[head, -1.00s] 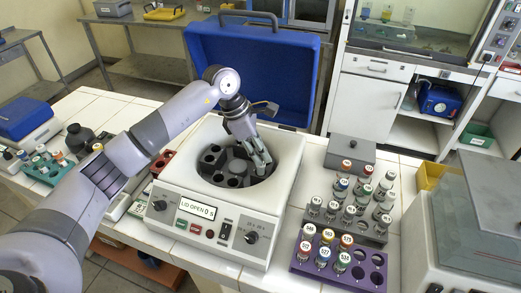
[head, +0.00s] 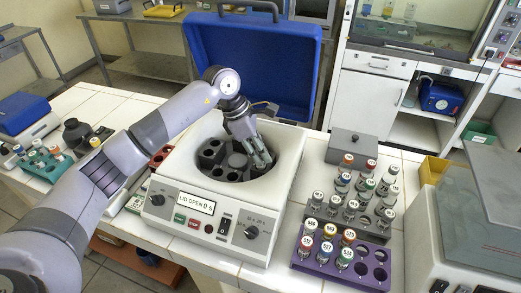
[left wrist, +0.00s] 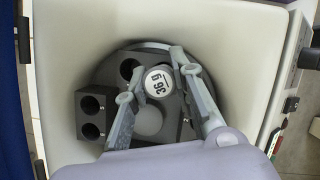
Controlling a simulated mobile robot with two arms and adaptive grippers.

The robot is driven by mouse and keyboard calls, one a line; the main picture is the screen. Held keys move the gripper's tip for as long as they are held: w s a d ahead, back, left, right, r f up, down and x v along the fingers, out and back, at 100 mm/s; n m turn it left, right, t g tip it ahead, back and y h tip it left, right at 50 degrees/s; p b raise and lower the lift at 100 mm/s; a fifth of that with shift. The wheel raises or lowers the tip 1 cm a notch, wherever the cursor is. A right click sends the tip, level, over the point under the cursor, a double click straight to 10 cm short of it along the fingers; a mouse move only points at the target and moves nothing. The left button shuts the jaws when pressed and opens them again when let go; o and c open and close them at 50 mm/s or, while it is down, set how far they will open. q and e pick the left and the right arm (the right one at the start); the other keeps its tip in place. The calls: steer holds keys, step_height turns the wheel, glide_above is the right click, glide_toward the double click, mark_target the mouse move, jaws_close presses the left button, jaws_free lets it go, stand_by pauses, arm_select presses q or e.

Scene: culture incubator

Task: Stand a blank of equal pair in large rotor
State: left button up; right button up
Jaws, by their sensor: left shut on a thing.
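The large rotor (head: 237,161) sits in the round bowl of the open centrifuge (head: 218,222), with dark multi-hole buckets around its hub. My left gripper (head: 262,162) reaches down into the right side of the bowl. In the left wrist view its fingers (left wrist: 158,70) are shut on a round white-topped blank (left wrist: 158,82) marked 36 g. The blank is over or in a dark bucket; how deep it sits I cannot tell. A two-hole bucket (left wrist: 92,115) with empty holes shows beside it. The blank is mostly hidden by the fingers in the head view. My right gripper is out of view.
The blue lid (head: 255,65) stands open behind the bowl. Right of the centrifuge are a purple rack (head: 345,268) and a grey rack (head: 372,237) with several numbered, capped bottles. A teal rack (head: 45,168) stands at left. A grey machine (head: 480,225) fills the right edge.

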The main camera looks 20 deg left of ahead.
arm_select(q)
steer(key=shift+f+b, duration=0.8)
steer(key=shift+f, duration=0.25)
steer(key=o, duration=1.1)
steer(key=shift+o, duration=0.4)
steer(key=shift+o, duration=1.2)
steer(key=shift+r, duration=0.1)
steer(key=shift+r+p, duration=1.9)
steer(key=shift+r, duration=1.75)
